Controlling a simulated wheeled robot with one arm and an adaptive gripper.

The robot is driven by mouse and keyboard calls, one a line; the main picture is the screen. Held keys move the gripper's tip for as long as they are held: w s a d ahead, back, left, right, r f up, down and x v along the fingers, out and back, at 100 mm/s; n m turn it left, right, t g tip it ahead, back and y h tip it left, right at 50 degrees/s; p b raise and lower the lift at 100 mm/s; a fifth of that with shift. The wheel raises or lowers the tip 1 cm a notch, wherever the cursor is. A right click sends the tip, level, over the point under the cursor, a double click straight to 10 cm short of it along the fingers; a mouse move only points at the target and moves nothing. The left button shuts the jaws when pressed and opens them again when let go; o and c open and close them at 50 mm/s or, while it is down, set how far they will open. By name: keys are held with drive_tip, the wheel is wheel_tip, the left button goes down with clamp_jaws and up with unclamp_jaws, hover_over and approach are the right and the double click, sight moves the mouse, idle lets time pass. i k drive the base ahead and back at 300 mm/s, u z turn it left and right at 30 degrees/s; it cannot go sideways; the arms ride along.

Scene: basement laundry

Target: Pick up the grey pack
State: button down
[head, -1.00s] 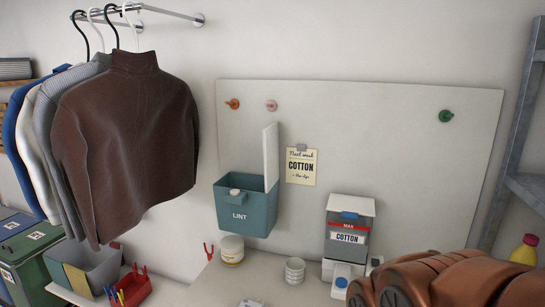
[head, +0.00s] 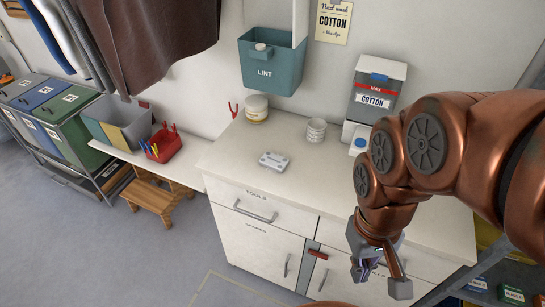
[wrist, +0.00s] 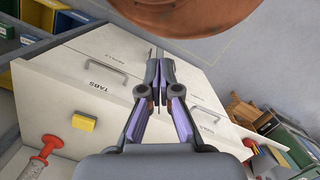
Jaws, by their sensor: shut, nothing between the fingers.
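A small flat light-grey pack (head: 273,161) lies on the white countertop (head: 235,147), left of the middle, in the head view. My gripper (head: 360,276) hangs in front of the cabinet, below and to the right of the pack and well apart from it. In the wrist view the two fingers of my gripper (wrist: 160,58) are together with nothing between them, pointing at the drawer fronts. I cannot see the pack in the wrist view.
A white cup (head: 316,130), a lidded jar (head: 256,108) and a cotton dispenser (head: 377,93) stand along the back of the counter. A teal lint bin (head: 270,65) hangs above. A red basket (head: 164,146) stands left. The counter around the pack is clear.

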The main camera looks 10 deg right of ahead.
sight(270, 160)
drive_tip(key=z, duration=0.55)
drive_tip(key=k, duration=0.4)
drive_tip(key=u, duration=1.5)
